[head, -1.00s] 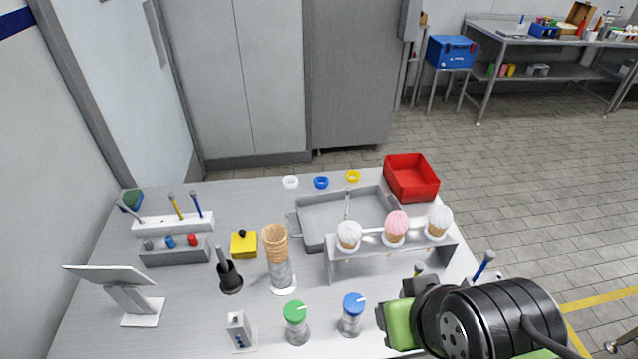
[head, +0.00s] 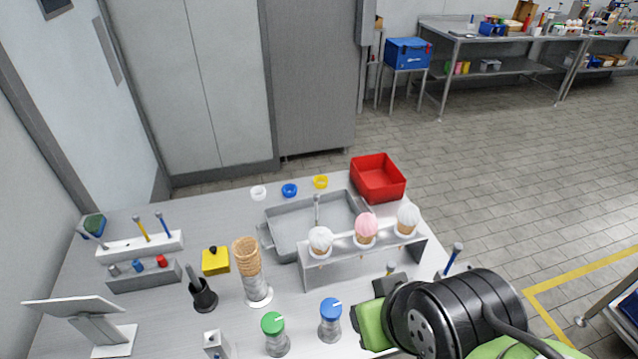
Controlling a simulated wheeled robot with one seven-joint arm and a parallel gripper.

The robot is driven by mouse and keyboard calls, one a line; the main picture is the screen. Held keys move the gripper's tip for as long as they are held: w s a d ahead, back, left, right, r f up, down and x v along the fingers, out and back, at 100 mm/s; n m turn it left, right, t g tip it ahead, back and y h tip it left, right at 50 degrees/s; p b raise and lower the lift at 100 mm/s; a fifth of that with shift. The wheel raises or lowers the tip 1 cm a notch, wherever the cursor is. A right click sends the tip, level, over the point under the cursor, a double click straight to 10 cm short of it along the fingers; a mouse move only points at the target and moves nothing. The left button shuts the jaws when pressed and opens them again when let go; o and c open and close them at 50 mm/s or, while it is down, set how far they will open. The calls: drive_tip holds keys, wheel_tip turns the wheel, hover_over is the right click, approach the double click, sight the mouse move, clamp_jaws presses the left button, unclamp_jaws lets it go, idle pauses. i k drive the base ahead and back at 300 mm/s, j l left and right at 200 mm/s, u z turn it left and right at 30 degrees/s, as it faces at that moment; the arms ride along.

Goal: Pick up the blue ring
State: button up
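The blue ring (head: 289,190) lies on the far part of the metal table (head: 215,208), behind the grey tray. A white ring (head: 258,193) lies to its left and a yellow ring (head: 321,182) to its right, each apart from it. My arm's black and green end shows at the lower right, in front of the cone rack and far nearer than the rings. My gripper's fingertips cannot be made out, so I cannot tell whether it is open or shut. Nothing covers the blue ring.
A grey tray (head: 284,219) and a rack (head: 343,270) with three topped cones stand between my arm and the rings. A red bin (head: 377,179) is at the back right. A cone stack (head: 247,258) and two shakers, green-lidded (head: 272,323) and blue-lidded (head: 330,308), stand nearer.

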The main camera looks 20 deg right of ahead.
sight(286, 187)
drive_tip(key=k+l+z, duration=0.1)
drive_tip(key=z, duration=0.15)
drive_tip(key=l+z, duration=0.3)
drive_tip(key=i+l+z, duration=0.2)
drive_tip(key=l, duration=0.25)
drive_tip(key=l+z, duration=0.2)
drive_tip(key=l, duration=0.25)
drive_tip(key=i+l+z, duration=0.2)
drive_tip(key=l, duration=0.2)
drive_tip(key=i+l, duration=0.4)
drive_tip(key=l, duration=0.15)
drive_tip(key=i+l+z, duration=0.1)
drive_tip(key=i+l, duration=0.3)
drive_tip(key=i+l+u, duration=0.1)
drive_tip(key=i+u, duration=0.25)
drive_tip(key=i+l+u, duration=0.15)
drive_tip(key=u, duration=0.2)
drive_tip(key=i+l+u, duration=0.35)
drive_tip(key=i+j+u, duration=0.2)
drive_tip(key=i+u, duration=0.25)
drive_tip(key=i, duration=0.2)
drive_tip(key=i+u, duration=0.4)
drive_tip(key=i, duration=0.25)
drive_tip(key=i+l+u, duration=0.3)
drive_tip(key=i+u, duration=0.15)
drive_tip(key=i, duration=0.15)
drive_tip(key=i+l+u, duration=0.9)
drive_tip(key=i+l, duration=0.7)
drive_tip(key=i, duration=0.15)
drive_tip(key=z, duration=0.05)
